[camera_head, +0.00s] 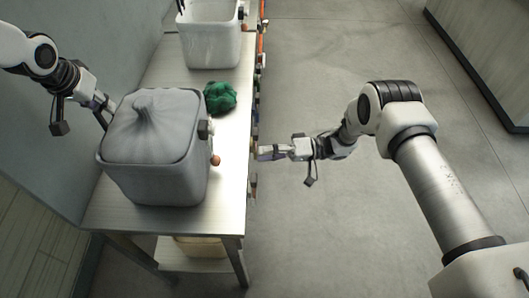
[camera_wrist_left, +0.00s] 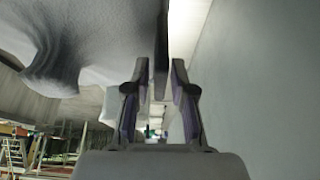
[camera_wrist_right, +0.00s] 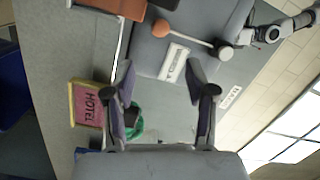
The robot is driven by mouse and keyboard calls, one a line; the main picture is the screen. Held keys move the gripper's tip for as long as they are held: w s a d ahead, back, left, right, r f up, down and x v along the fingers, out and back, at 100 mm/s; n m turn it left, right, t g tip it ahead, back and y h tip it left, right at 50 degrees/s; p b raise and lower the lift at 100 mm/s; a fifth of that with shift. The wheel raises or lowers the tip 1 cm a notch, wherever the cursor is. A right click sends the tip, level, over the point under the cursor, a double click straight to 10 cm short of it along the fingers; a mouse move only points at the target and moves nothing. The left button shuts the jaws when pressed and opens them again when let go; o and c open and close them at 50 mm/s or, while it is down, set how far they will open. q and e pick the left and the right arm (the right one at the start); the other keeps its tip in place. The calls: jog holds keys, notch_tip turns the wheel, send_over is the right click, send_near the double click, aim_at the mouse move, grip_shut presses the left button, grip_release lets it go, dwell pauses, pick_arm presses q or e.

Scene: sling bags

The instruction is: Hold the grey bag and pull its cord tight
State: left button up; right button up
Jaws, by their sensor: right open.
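The grey bag (camera_head: 157,150) sits boxy and upright on the table, its top gathered into a knot. My left gripper (camera_head: 107,110) is at the bag's left back edge. In the left wrist view its fingers (camera_wrist_left: 160,62) stand apart, with a thin grey strip between them and gaps beside it. My right gripper (camera_head: 258,153) is open and empty, right of the bag.
A green bundle (camera_head: 220,97) lies behind the bag on the table (camera_head: 160,215). A white bin (camera_head: 210,42) stands further back. A wall runs along the left. A pink HOTEL sign (camera_wrist_right: 90,105) shows in the right wrist view.

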pick_arm(q)
jog(key=shift+r, duration=0.1)
jog(key=v, duration=1.1)
jog(key=shift+s+r, duration=0.15)
jog(key=shift+r, duration=0.25)
